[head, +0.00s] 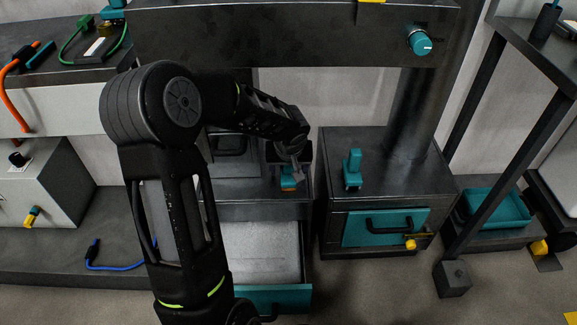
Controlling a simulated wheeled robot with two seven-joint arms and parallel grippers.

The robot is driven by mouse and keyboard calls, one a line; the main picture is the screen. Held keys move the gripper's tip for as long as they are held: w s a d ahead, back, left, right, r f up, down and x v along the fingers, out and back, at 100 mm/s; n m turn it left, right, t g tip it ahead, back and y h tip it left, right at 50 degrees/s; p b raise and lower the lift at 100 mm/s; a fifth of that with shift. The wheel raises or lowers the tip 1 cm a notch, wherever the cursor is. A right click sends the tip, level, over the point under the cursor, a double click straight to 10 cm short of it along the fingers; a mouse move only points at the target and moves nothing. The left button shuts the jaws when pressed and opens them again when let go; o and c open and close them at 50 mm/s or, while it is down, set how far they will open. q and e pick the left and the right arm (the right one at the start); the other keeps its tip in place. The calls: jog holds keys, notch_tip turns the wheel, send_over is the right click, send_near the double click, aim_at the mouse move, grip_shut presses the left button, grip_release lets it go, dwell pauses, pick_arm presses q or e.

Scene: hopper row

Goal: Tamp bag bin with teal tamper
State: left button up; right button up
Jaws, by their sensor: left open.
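A teal upright handle-like piece (352,168) stands on top of the right cabinet. I cannot tell for sure which of the two is the tamper. Below the gripper, an open drawer-like bin (262,250) with a teal front holds a pale grey, flat-looking surface. My arm hides its left side. My right gripper is not in view.
The right cabinet (388,190) has a shut teal drawer front (372,228) with a black handle and a yellow latch. A dark overhead beam (290,35) with a teal knob (420,42) crosses above. A teal tray (496,208) lies at right. A blue cable (118,266) lies at lower left.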

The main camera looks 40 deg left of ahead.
pick_arm(q)
jog(key=shift+c, duration=0.6)
grip_shut()
jog(key=shift+c, duration=1.2)
grip_release()
jog(key=shift+r, duration=0.1)
jog(key=shift+r+p, duration=1.45)
jog(key=shift+r, duration=0.65)
grip_shut()
